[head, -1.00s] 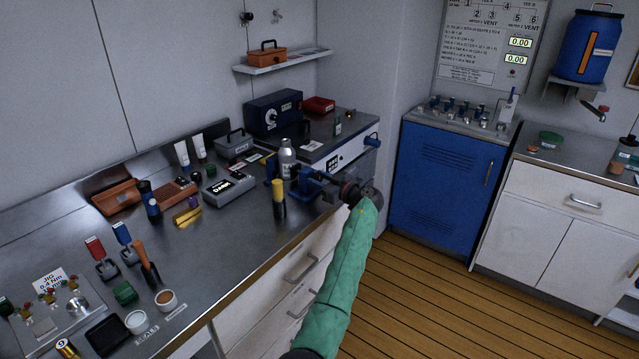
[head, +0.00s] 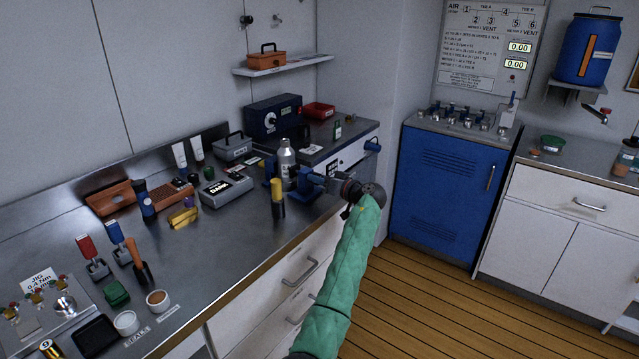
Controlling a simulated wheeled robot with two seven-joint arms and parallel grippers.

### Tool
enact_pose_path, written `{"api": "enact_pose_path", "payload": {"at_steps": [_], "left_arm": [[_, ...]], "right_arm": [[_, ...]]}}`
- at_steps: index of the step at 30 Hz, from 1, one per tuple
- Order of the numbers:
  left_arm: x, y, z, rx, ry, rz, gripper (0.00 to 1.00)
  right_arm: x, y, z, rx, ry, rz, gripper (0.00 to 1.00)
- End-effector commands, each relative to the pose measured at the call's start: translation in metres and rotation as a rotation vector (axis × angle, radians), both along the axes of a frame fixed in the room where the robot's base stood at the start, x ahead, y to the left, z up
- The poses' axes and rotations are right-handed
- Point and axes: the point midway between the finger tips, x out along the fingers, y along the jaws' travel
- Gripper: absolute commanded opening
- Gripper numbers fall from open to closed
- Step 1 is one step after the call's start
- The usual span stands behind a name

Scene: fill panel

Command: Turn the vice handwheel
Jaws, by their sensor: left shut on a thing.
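The blue vice (head: 309,184) is mounted at the bench's front edge, near the middle of the head view. Its handwheel end points right, out over the edge, and is mostly hidden by my gripper. My left gripper (head: 352,190), dark at the end of my green-sleeved arm, is at that end and shut on the handwheel. The fingers are small and dark here, so their exact hold on the rim is hard to see. My right gripper is not in view.
A yellow-and-black cylinder (head: 278,198) and a grey bottle (head: 286,160) stand close left of the vice. The metal bench (head: 225,240) carries several tools and boxes further left. A blue cabinet (head: 445,190) stands to the right, with open wooden floor before it.

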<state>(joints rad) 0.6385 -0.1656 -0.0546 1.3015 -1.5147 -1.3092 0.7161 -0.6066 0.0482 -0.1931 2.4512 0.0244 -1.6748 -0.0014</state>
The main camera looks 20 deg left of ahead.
Motion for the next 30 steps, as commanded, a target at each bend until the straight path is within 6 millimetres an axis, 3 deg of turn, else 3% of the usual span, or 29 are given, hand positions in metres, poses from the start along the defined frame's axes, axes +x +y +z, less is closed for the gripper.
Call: {"api": "enact_pose_path", "payload": {"at_steps": [7, 18, 30], "left_arm": [[0.0009, -0.0001, -0.0003, 0.071, 0.191, 0.0, 0.1], [0.0019, -0.0009, 0.0007, 0.174, 0.475, -0.001, 0.1], [0.0023, -0.0012, 0.0, 0.229, 0.626, -0.001, 0.1]], "right_arm": [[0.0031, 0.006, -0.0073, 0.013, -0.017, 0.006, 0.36], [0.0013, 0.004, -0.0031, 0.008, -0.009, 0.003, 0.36], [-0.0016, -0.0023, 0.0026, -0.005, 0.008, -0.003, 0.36]]}}
